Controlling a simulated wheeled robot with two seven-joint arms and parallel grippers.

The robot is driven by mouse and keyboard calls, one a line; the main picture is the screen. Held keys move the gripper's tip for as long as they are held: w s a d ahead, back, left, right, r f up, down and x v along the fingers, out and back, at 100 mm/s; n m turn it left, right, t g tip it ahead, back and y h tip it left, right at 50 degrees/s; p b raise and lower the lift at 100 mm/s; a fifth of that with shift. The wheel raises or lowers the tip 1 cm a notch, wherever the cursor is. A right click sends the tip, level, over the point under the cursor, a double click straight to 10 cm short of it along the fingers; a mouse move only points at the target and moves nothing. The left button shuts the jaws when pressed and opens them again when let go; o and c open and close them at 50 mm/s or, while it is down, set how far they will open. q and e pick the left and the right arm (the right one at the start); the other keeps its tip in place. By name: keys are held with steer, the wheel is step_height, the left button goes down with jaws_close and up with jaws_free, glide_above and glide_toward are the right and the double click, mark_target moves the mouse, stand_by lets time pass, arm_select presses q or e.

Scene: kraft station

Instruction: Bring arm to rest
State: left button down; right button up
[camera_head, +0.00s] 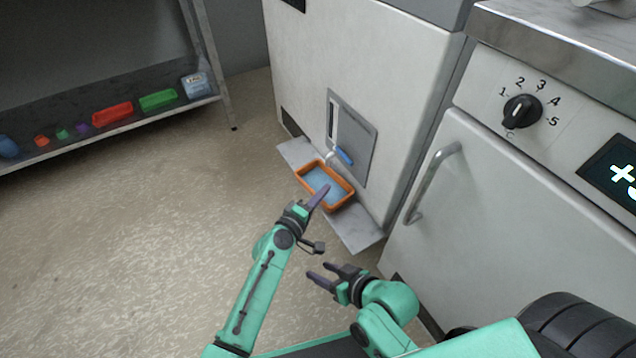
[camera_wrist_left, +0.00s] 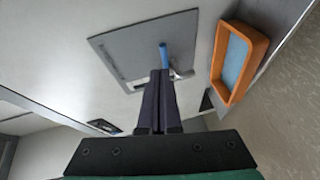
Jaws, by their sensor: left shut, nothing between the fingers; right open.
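My left gripper (camera_head: 319,196) is shut and empty. In the head view its tips overlap the near edge of an orange tray (camera_head: 350,204) with a blue inside; I cannot tell whether they touch. In the left wrist view the shut fingers (camera_wrist_left: 160,80) point at a grey panel (camera_wrist_left: 110,48) with a blue handle (camera_wrist_left: 163,55), and the orange tray (camera_wrist_left: 217,65) is to their right, apart from them. My right gripper (camera_head: 318,274) is open and empty, lower in the head view, over the floor.
The tray sits on a low grey ledge (camera_head: 358,230) at the foot of a white machine (camera_head: 300,60). A cabinet with a dial (camera_head: 522,111) and a door handle (camera_head: 432,180) stands at the right. A shelf with coloured containers (camera_head: 112,113) is at the left. Open floor lies between.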

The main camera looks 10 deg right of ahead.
arm_select(q)
steer(key=s+a+f+m+g+y+p, duration=0.2)
steer(key=s+a+f+m+y+p, duration=0.15)
steer(key=s+a, duration=0.45)
steer(key=s+a+f+m+g+y+p, duration=0.1)
steer(key=s+a+f+m+y+p, duration=0.2)
steer(key=s+a, duration=0.5)
steer(key=s+a+f+m+g+y+p, duration=0.25)
steer(key=s+a+p, duration=0.25)
steer(key=a, duration=0.6)
steer(key=s+a+r+g+y+p, duration=0.1)
steer(key=s+a+r+g+p, duration=0.1)
steer(key=s+a+p, duration=0.4)
steer(key=s+a+r+g+y+p, duration=0.2)
steer(key=s+a+p, duration=0.4)
steer(key=s+p, duration=0.7)
steer(key=shift+s+a+r+p, duration=0.15)
steer(key=shift+s+r+p, duration=0.1)
steer(key=shift+p, duration=1.55)
arm_select(e)
steer(key=s+d+g+h, duration=0.3)
steer(key=s+d, duration=0.5)
steer(key=s, duration=0.3)
steer(key=s+d+r+g+h, duration=0.1)
steer(key=s+d+g, duration=0.3)
steer(key=s+d, duration=0.5)
steer(key=shift+s+d+r+h, duration=0.15)
steer(key=shift+s+r+h, duration=0.15)
steer(key=shift+s+h, duration=0.65)
